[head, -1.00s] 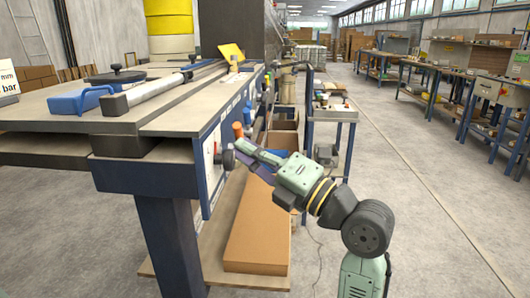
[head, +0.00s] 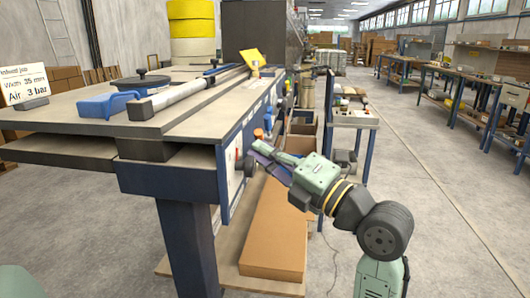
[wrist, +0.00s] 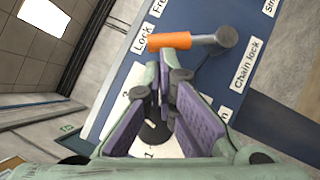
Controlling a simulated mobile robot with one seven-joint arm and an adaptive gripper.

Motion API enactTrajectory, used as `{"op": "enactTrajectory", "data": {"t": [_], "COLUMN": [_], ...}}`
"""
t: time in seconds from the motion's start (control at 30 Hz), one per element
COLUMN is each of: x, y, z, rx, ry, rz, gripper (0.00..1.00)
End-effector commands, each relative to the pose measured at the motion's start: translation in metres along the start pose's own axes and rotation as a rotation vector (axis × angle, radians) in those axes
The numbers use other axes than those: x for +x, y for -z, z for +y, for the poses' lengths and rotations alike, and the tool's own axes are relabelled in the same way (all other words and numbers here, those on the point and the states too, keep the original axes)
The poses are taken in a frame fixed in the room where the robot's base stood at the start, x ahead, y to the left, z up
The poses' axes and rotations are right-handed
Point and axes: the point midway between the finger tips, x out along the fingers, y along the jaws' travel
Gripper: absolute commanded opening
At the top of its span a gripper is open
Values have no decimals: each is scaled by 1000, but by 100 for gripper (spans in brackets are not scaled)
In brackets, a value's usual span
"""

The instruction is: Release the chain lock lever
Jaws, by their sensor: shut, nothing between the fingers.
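The chain lock lever (wrist: 170,40) has an orange grip and a grey arm running to a round grey pivot (wrist: 227,37). In the wrist view it lies on a blue panel, its orange end beside the "Lock" label (wrist: 143,38). A "Chain lock" label (wrist: 246,65) is near the pivot. My gripper (wrist: 165,78) is shut and empty, with its fingertips just below the orange grip in the picture; I cannot tell whether they touch it. In the head view my gripper (head: 257,150) is at the machine's side panel, where the lever is hard to make out.
A dial (wrist: 155,132) is partly hidden behind my fingers. The machine's table (head: 85,108) stands at left with a blue clamp (head: 105,106) on top. A cardboard box (head: 277,235) lies on the low shelf beneath my gripper. Open floor (head: 440,200) is at right.

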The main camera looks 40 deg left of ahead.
Motion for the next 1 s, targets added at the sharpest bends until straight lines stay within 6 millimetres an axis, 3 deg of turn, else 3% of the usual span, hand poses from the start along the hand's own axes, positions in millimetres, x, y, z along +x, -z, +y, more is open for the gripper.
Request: {"op": "enactTrajectory", "data": {"t": [0.57, 1.0], "x": [5, 17], "y": [-7, -27], "z": [6, 18], "rx": [97, 341], "ry": [67, 231], "rz": [0, -2], "gripper": [0, 0]}}
